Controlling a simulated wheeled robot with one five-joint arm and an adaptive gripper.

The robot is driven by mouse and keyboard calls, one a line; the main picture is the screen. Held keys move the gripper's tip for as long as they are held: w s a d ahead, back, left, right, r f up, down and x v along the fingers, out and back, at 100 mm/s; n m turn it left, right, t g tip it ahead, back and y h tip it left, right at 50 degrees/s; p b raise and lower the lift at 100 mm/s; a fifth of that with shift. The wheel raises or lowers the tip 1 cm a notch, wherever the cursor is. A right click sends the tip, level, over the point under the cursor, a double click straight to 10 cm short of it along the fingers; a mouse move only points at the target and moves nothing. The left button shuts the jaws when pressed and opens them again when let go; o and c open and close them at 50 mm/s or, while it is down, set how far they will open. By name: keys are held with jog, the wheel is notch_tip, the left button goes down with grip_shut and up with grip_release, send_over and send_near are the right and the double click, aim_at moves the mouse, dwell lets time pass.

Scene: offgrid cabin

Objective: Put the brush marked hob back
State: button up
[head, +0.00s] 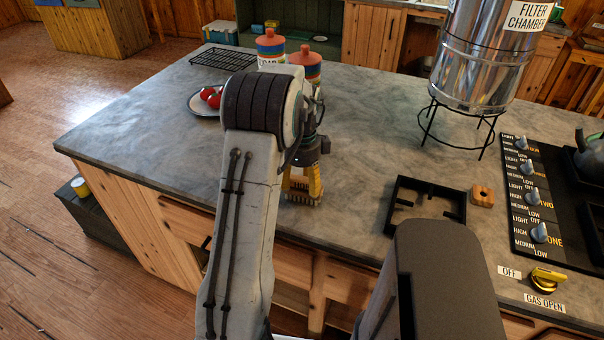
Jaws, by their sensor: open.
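A small wooden brush (300,184) with pale bristles stands bristles down on the grey counter (215,165), left of centre. Dark lettering shows on its block, but it is too small and partly covered to read surely. My gripper (302,181) is open right at the brush, pointing down, with yellowish finger parts at its sides. I cannot tell whether the fingers touch it. My arm hides part of the area behind. A black open-topped frame with inner dividers (399,219) lies to the right and looks empty.
A wooden block with a hole (482,203) sits right of the frame, before the hob knobs (540,233). A steel filter on a wire stand (480,75) is behind. A plate of tomatoes (194,106), jars (270,47) and a rack (222,59) stand farther back.

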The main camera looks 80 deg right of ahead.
notch_tip(320, 180, up, 11)
jog(key=d+n+h, duration=0.1)
jog(key=d+n, duration=0.1)
jog(key=n, duration=0.6)
jog(key=a+f+n, duration=0.1)
jog(key=f+n, duration=0.1)
jog(key=a+f+n, duration=0.1)
jog(key=n, duration=0.1)
jog(key=a+f+n+y, duration=0.1)
jog(key=f, duration=0.1)
jog(key=shift+a+f+n, duration=0.3)
jog(key=shift+n, duration=0.1)
jog(key=w+a+r+n, duration=0.1)
jog(key=w+a+n, duration=0.55)
jog(key=a, duration=0.45)
jog(key=w+a+r+n, duration=0.1)
jog(key=w+a+n, duration=0.4)
jog(key=w+a, duration=0.45)
jog(key=w+a+r+n+t, duration=0.2)
jog(key=a+n, duration=0.4)
jog(key=a, duration=0.5)
jog(key=w+a+r+n+t, duration=0.2)
jog(key=a+n, duration=0.4)
jog(key=a, duration=0.6)
jog(key=shift+w+r, duration=0.25)
jog(key=shift+r, duration=0.45)
